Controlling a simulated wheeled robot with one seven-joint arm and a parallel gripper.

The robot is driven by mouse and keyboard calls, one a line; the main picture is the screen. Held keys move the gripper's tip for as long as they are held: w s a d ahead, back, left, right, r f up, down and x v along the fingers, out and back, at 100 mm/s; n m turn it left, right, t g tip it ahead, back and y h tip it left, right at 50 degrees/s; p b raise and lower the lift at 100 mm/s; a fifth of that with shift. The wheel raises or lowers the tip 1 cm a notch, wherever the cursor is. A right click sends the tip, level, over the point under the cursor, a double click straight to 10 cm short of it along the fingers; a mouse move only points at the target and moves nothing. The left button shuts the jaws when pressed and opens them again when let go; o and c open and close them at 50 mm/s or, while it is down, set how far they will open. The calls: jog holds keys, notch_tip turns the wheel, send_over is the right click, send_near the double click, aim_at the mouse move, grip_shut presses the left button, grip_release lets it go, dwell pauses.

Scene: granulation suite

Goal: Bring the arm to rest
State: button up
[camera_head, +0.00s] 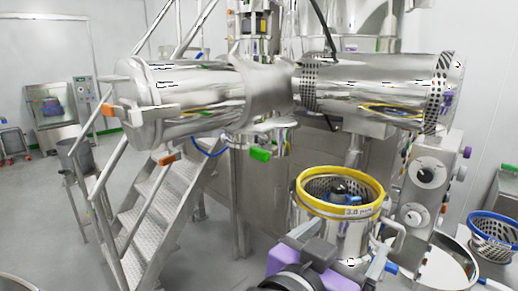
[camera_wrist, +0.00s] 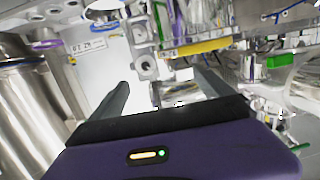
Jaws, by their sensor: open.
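My gripper (camera_wrist: 164,85) shows in the wrist view with its two dark fingers apart and nothing between them. Its purple housing with a small lit indicator fills the bottom of that view. In the head view, the purple and grey end of my arm is low at the centre right, in front of a steel vessel with a yellow-rimmed sieve basket (camera_head: 303,198). The fingers are hard to make out there, and I cannot tell whether they touch anything.
A large steel machine with horizontal drums (camera_head: 195,88) stands behind. Metal stairs (camera_head: 150,215) are at left. A control box with knobs (camera_head: 428,178), a round steel pan (camera_head: 447,272) and a blue-rimmed basket (camera_head: 493,238) crowd the right. Open floor (camera_head: 45,215) lies at far left.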

jog(key=w+a+r+n+t+y, duration=0.3)
jog(key=w+a+n+t+y, duration=0.1)
jog(key=a+n+t+y, duration=0.3)
jog(key=s+a+f+n+y, duration=0.2)
jog(key=s+f+n+y, duration=0.5)
jog(key=f, duration=0.5)
jog(key=s+d+f+m+g+h, duration=0.1)
jog(key=s+d+f, duration=0.4)
jog(key=s, duration=0.5)
jog(key=s+d+f+m+g+h, duration=0.1)
jog(key=s+d+f, duration=0.4)
jog(key=s, duration=0.5)
jog(key=s+d+f+m+g+h, duration=0.1)
jog(key=s+d+f+m, duration=0.3)
jog(key=s, duration=0.6)
jog(key=shift+d+f+g+h, duration=0.3)
jog(key=shift+d+f+g, duration=0.15)
jog(key=shift+d+g, duration=0.45)
jog(key=shift+d, duration=0.1)
